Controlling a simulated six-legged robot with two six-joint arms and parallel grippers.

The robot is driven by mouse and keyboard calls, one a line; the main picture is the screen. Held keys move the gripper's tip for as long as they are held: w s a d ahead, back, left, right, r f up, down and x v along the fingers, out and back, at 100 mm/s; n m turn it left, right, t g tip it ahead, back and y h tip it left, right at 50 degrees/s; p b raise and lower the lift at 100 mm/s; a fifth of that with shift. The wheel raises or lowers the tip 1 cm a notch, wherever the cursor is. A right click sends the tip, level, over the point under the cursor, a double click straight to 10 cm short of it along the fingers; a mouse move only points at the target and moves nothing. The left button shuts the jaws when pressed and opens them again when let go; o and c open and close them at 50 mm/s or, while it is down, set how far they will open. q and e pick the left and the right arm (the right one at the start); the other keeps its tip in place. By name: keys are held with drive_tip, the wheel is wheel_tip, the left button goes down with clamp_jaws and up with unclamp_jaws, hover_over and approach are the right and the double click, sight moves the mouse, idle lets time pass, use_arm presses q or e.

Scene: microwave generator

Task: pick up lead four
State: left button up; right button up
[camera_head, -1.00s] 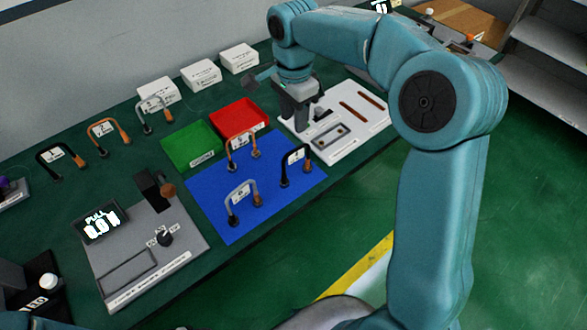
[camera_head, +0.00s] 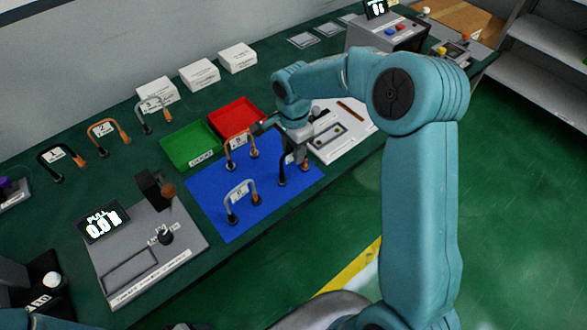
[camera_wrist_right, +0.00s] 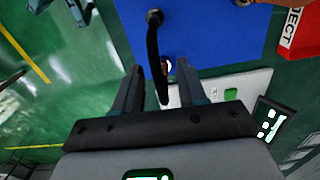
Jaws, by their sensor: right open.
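Three arched leads stand on the blue mat (camera_head: 217,212). The black lead (camera_head: 282,174) is at its right, the orange lead (camera_head: 230,150) at the back and the grey lead (camera_head: 232,205) in front. My right gripper (camera_head: 299,160) is over the black lead and hides most of it and its label. In the right wrist view, the open fingers (camera_wrist_right: 157,82) stand on either side of the black lead (camera_wrist_right: 152,48), with gaps visible. I cannot read which mat lead is four. My left gripper is out of view.
A red tray (camera_head: 254,107) and green tray (camera_head: 176,153) stand behind the mat. Leads one (camera_head: 41,165), two (camera_head: 97,131) and three (camera_head: 141,109) stand along the left. A white fixture board (camera_head: 325,157) is beside the gripper. A grey pull tester (camera_head: 185,235) is at front left.

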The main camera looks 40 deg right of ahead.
drive_tip(key=shift+s, duration=0.1)
clamp_jaws()
drive_tip(key=shift+r, duration=0.1)
